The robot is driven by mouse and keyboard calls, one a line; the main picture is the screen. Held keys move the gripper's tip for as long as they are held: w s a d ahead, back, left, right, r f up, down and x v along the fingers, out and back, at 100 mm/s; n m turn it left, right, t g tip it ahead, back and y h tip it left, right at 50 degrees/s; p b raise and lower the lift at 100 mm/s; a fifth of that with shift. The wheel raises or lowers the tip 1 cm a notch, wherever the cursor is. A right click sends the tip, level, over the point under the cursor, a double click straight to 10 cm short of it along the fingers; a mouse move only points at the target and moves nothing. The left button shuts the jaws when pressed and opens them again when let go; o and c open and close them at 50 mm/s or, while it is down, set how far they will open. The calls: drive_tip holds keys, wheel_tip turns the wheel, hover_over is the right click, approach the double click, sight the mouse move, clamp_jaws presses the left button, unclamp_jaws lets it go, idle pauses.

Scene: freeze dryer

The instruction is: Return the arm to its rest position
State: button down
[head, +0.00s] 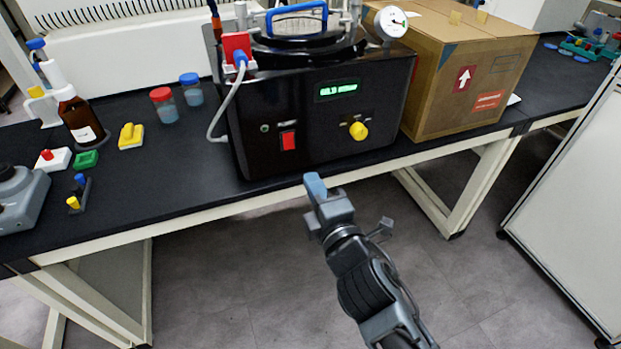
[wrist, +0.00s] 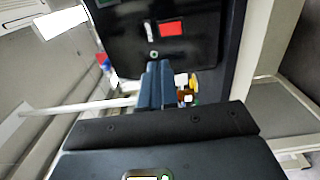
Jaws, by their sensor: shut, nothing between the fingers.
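My gripper (head: 316,186) is in front of the black bench in the head view, at about the height of the bench's front edge in the picture. Its blue fingertips are together with nothing between them. In the wrist view my gripper (wrist: 158,72) also shows shut, pointing at the black front panel of the freeze dryer. The freeze dryer (head: 350,105) stands on the bench, beyond and above the gripper in the picture. It has a lit green display (head: 337,90), a red switch (head: 288,140) and a yellow knob (head: 358,131). No contact between gripper and machine is visible.
A cardboard box (head: 465,85) stands right of the machine. Left on the bench (head: 200,165) are a brown bottle (head: 80,118), a red-lidded jar (head: 164,105), a blue-lidded jar (head: 191,90) and small coloured items. A white panel (head: 575,200) stands at right. The floor in front is clear.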

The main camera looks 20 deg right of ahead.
idle(0.4)
drive_tip(key=s+d+f+m+g, duration=0.1)
drive_tip(key=s+f+m, duration=0.25)
drive_tip(key=s, duration=0.75)
drive_tip(key=s+d+f+m+g, duration=0.15)
drive_tip(key=s+m, duration=0.25)
drive_tip(key=s, duration=0.7)
drive_tip(key=s+d+r+m, duration=0.1)
drive_tip(key=s+r+m, duration=0.3)
drive_tip(key=s, duration=0.5)
drive_tip(key=s+d+r+m, duration=0.2)
drive_tip(key=s+r+m, duration=0.2)
drive_tip(key=s, duration=0.5)
drive_tip(key=shift+s+m+g, duration=0.3)
drive_tip(key=shift+m+g, duration=0.15)
drive_tip(key=shift+m, duration=0.8)
